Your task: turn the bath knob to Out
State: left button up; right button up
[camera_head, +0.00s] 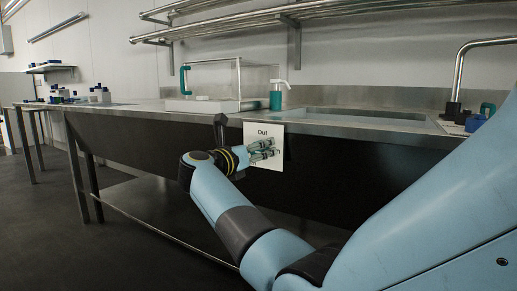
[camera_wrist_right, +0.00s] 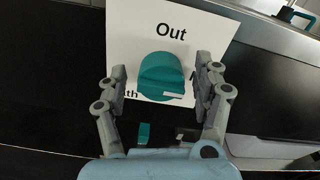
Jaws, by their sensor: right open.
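The teal bath knob (camera_wrist_right: 158,72) sits on a white label plate (camera_wrist_right: 205,32) marked "Out" at the top, with partly covered lettering ending in "th" at lower left. A white mark on the knob shows at its lower right, off the "Out" word. In the head view the plate (camera_head: 263,130) hangs on the dark front of the counter. My right gripper (camera_wrist_right: 161,78) is open, one finger on each side of the knob; I cannot tell whether they touch it. In the head view my right gripper (camera_head: 271,148) covers the knob. My left gripper is not in view.
The steel counter (camera_head: 350,130) runs just above the plate. On it stand a teal pump bottle (camera_head: 276,96), a clear-walled box (camera_head: 212,82) and a tap (camera_head: 458,80). A low shelf (camera_head: 165,205) lies under the counter. The floor at left is clear.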

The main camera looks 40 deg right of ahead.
jog(key=shift+c, duration=0.2)
jog(key=c, duration=1.1)
jog(key=shift+c, duration=0.2)
